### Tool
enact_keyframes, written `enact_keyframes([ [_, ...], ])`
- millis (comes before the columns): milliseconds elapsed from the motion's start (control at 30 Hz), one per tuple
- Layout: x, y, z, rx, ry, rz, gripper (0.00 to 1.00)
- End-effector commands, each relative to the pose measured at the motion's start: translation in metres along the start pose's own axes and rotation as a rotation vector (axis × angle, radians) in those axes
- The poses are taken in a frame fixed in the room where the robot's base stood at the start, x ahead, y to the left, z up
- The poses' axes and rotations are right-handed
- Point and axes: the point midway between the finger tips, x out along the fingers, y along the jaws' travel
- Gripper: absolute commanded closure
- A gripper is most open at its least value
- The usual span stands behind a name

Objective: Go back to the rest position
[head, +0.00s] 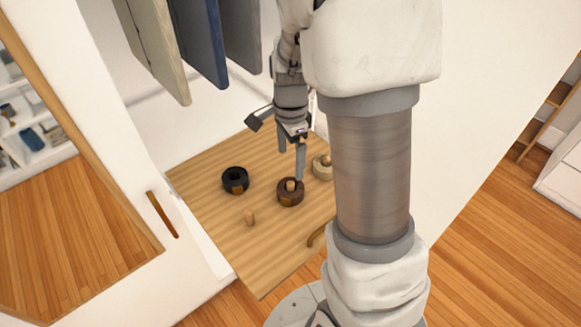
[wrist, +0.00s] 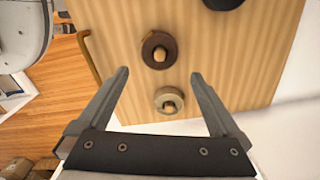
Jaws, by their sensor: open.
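My gripper (head: 291,164) is open and empty above the wooden board, with its fingers pointing down near the brown ring. It also shows in the wrist view (wrist: 160,73), its two fingers wide apart. The dark brown ring (head: 282,197) sits around a wooden peg; it also shows in the wrist view (wrist: 147,48). The beige ring (head: 317,173) sits around another peg, partly behind my arm; in the wrist view it lies between the fingers in the picture (wrist: 159,97). A black ring (head: 228,183) lies on the board; I cannot tell whether a peg is inside it.
Hanging panels (head: 205,40) stand close behind my arm at upper left. White walls flank the board. Wooden floor (head: 490,250) is clear at right.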

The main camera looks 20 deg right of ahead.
Motion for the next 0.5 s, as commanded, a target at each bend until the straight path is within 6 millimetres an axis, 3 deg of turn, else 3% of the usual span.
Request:
enact_keyframes([
  [33, -0.017, -0.001, 0.0, -0.001, 0.0, -0.004, 0.0],
  [200, -0.046, -0.001, 0.0, 0.0, 0.0, -0.002, 0.0],
  [500, -0.062, 0.0, 0.0, 0.001, 0.0, 0.0, 0.0],
])
